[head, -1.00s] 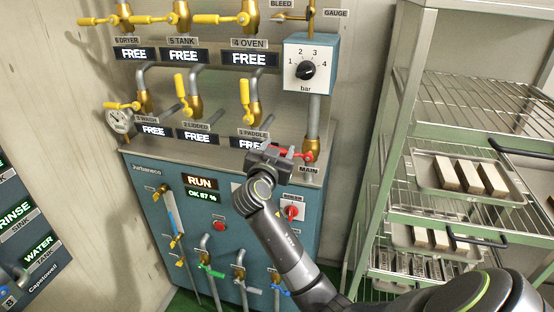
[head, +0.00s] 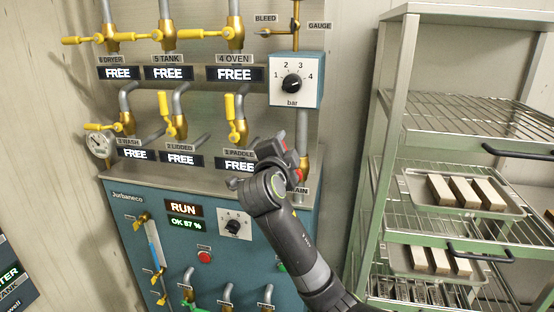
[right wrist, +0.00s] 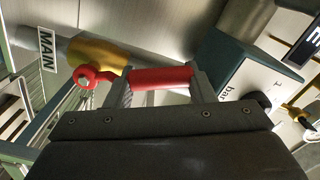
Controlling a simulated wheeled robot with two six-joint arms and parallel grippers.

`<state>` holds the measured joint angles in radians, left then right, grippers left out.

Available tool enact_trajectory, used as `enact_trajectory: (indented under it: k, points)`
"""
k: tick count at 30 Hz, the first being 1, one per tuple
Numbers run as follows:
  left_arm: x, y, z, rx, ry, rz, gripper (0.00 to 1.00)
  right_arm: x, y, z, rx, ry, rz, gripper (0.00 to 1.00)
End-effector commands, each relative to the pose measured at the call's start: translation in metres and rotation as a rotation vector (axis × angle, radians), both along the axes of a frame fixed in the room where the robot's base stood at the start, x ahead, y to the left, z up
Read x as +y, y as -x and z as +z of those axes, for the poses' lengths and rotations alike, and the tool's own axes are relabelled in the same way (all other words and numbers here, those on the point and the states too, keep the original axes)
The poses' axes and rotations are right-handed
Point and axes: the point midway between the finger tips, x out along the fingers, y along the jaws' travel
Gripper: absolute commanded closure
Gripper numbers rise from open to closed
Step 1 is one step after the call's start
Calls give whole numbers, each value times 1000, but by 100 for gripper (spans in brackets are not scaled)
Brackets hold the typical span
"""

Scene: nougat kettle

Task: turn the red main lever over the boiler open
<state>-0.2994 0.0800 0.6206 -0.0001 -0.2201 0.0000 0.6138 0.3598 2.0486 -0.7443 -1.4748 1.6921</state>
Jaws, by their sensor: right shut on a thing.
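The red main lever (right wrist: 160,78) lies between the two fingers of my right gripper (right wrist: 160,88) in the right wrist view. Its round red hub (right wrist: 88,76) sits against the brass main valve (right wrist: 98,54). The lever runs from the hub towards the bar gauge, roughly along the main pipe, so it stands about upright. In the head view my right gripper (head: 277,150) covers most of the lever and part of the brass valve (head: 304,158). The gripper is shut on the lever. My left gripper is not in view.
The bar gauge box (head: 296,80) is just above my right gripper. Yellow valve levers (head: 230,107) and FREE displays (head: 238,165) are to its left. The blue boiler cabinet (head: 150,225) is below. A green rack (head: 395,130) with trays of bars stands to the right.

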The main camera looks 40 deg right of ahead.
Motion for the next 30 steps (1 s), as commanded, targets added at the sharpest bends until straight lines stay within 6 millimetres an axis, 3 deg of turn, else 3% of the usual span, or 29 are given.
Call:
enact_trajectory:
  k: [15,30]
  points:
    - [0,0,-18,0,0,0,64,-19,22,7,-285,-235,1,92]
    - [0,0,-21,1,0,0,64,-23,26,8,-350,-291,2,92]
